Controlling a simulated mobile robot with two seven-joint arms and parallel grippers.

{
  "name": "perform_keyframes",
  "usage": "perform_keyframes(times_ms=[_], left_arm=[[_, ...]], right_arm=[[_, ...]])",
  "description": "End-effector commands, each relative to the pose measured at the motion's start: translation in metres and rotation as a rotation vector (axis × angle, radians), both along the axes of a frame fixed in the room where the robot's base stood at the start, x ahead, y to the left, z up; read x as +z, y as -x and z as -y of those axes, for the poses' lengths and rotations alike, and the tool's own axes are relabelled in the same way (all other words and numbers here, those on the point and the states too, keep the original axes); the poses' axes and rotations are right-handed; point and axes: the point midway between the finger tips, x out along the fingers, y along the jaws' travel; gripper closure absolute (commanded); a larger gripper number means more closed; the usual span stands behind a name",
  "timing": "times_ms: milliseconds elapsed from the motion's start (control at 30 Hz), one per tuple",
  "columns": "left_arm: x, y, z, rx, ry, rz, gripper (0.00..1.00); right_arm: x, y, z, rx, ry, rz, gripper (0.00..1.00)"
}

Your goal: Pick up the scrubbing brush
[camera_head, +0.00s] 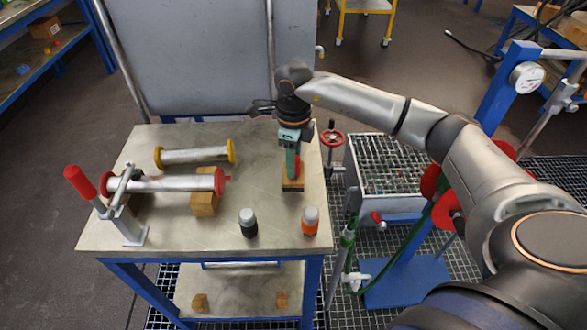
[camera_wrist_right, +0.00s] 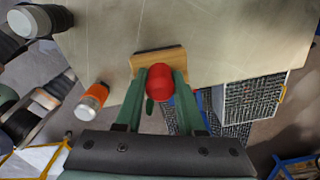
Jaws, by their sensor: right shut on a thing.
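The scrubbing brush has a wooden block (camera_head: 293,185) with a dark strip of bristles below, and a red grip. It is near the right edge of the steel table (camera_head: 255,210). My right gripper (camera_head: 293,170) points down from above and is shut on the brush's red grip. In the right wrist view the red grip (camera_wrist_right: 160,83) sits between the two green fingers, with the wooden block beyond it. I cannot tell whether the bristles touch the table top. My left gripper is not in view.
Flanged pipes with red (camera_head: 165,183) and yellow (camera_head: 195,155) ends lie at left, near a red-handled clamp (camera_head: 80,181). A grated basin (camera_head: 385,165) stands right of the table.

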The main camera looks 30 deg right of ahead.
Motion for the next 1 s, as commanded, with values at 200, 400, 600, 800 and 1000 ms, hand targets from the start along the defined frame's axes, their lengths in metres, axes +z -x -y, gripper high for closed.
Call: perform_keyframes(times_ms=[200, 400, 600, 800, 1000], left_arm=[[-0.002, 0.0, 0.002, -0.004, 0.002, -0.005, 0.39], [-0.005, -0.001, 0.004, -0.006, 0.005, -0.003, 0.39], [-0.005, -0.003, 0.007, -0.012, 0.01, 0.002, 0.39], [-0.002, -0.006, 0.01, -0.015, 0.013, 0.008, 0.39], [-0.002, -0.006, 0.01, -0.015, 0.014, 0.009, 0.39]], right_arm=[[0.046, -0.004, -0.034, 0.006, -0.004, 0.007, 1.0], [0.079, -0.007, -0.081, 0.007, -0.002, 0.004, 1.0], [0.097, -0.01, -0.119, 0.003, -0.001, 0.003, 1.0], [0.105, -0.011, -0.137, 0.0, -0.001, 0.002, 1.0], [0.106, -0.011, -0.14, -0.001, 0.0, 0.0, 1.0]])
